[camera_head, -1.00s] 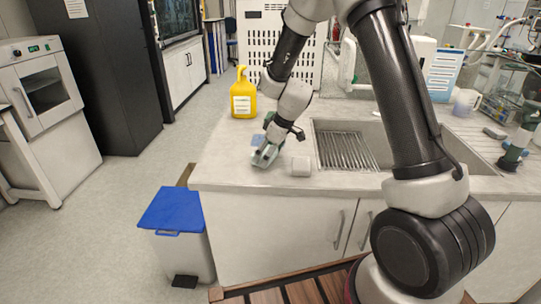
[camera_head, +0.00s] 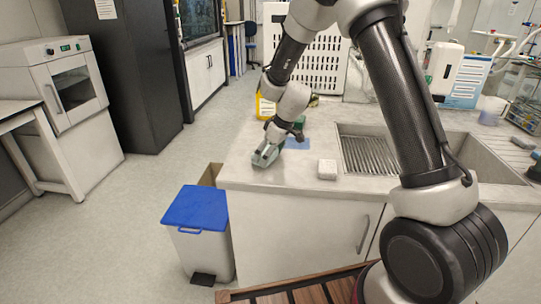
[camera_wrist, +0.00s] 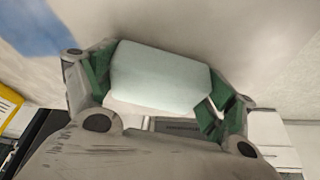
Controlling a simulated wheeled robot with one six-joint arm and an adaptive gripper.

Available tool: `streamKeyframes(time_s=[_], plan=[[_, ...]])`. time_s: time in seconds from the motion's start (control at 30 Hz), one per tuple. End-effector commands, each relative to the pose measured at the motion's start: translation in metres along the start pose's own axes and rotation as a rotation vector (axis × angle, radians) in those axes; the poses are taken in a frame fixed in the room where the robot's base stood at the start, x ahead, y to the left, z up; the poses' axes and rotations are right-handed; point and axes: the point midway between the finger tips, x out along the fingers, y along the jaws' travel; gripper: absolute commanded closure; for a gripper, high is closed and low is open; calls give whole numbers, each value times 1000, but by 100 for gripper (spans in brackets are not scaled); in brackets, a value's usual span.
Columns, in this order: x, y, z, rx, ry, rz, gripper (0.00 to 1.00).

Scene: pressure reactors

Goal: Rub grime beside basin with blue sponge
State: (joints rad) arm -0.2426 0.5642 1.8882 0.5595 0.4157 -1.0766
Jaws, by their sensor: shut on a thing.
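My gripper (camera_wrist: 160,88) is shut on a pale, faintly blue block (camera_wrist: 160,75), which looks like the sponge. In the head view my gripper (camera_head: 266,156) is low over the counter's left end, left of the basin (camera_head: 480,160). I cannot tell whether the block touches the counter. The held block is mostly hidden by the fingers in the head view. A flat blue patch (camera_head: 298,143) lies on the counter right of my gripper; it also shows at the upper left of the wrist view (camera_wrist: 38,28). I cannot clearly make out grime.
A small white block (camera_head: 327,169) lies on the counter (camera_head: 290,178) between my gripper and the basin's ribbed drainer (camera_head: 368,155). A yellow container (camera_head: 264,108) stands behind my arm, partly hidden. A blue-lidded bin (camera_head: 196,207) stands on the floor at the counter's left.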

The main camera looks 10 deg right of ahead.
Motion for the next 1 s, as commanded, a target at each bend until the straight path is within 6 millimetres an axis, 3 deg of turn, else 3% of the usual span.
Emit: streamKeyframes(time_s=[0.07, 0.2, 0.7, 1.0], plan=[[1, 0, -2, 2, 0, 0, 42], [-24, 3, -10, 1, 3, 3, 42], [-65, 9, -23, 4, 2, 4, 42], [-78, 10, -27, 5, 0, 4, 42]])
